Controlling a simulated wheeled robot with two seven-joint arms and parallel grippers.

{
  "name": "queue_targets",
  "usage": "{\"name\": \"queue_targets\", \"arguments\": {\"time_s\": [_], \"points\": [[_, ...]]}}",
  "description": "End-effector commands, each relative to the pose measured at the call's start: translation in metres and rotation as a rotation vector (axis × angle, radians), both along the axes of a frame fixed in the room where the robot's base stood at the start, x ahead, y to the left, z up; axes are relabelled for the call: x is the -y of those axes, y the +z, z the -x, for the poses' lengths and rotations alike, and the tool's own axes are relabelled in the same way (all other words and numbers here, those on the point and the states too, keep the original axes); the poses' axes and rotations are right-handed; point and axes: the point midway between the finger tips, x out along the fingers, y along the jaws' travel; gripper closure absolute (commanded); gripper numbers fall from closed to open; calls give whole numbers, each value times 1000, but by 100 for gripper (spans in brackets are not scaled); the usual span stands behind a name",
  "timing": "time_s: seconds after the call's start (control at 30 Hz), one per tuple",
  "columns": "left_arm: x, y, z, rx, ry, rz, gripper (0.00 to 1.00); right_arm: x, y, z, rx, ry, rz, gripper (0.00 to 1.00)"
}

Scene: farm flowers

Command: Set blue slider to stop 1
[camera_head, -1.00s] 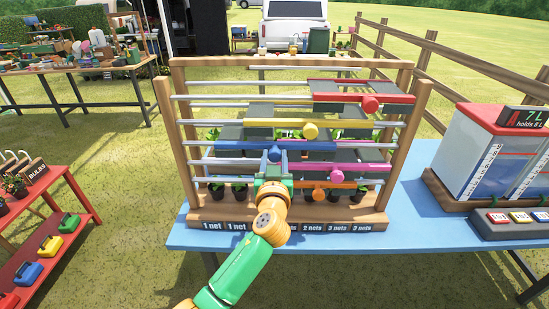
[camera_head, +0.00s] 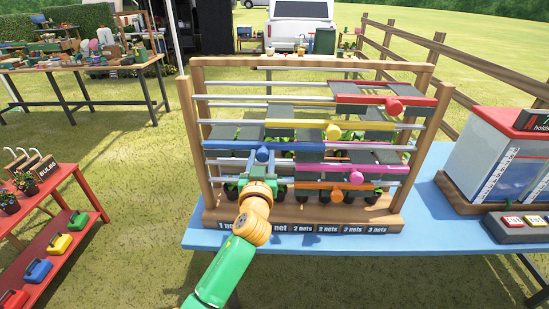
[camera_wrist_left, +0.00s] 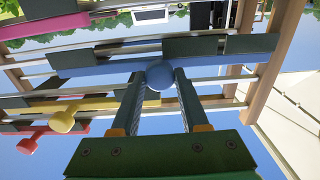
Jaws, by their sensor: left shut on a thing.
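The blue slider (camera_head: 230,145) is a long blue bar with dark net panels, on a rail of the wooden rack. It sits at the rack's left side, its left end close to the left post. Its round blue knob (camera_head: 262,154) faces me. My left gripper (camera_head: 261,168) is at the knob, shut on it. In the left wrist view the two dark fingers of my left gripper (camera_wrist_left: 159,85) lie on either side of the blue knob (camera_wrist_left: 159,77). The rack's base carries labels (camera_head: 302,228) reading 1 net, 2 nets and 3 nets; my arm partly covers the left ones.
Red (camera_head: 393,106), yellow (camera_head: 333,132), magenta (camera_head: 366,169) and orange (camera_head: 335,195) sliders share the wooden rack (camera_head: 310,62). Potted plants stand behind. The rack is on a blue table (camera_head: 300,244), with a tank (camera_head: 500,160) at right. A red shelf (camera_head: 70,232) stands left.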

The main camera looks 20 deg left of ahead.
Motion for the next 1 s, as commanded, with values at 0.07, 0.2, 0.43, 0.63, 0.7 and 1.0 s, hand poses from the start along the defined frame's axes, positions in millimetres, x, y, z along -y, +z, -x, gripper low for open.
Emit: {"name": "queue_targets", "arguments": {"time_s": [0.07,0.2,0.43,0.63,0.7,1.0], "points": [[-5,-1,1,-4,7,1,100,-2,0,0,-1,-1,-3,27],[-7,-1,2,-3,9,0,100,-1,0,0,0,0,-1,27],[-6,-1,2,-3,8,0,42,1,0,0,0,1,1,27],[-5,-1,2,-1,6,0,28,1,0,0,0,1,2,27],[-5,0,2,-1,5,0,28,1,0,0,0,1,2,27],[1,-3,26,-1,4,4,28,2,-6,0,0,1,2,27]]}}
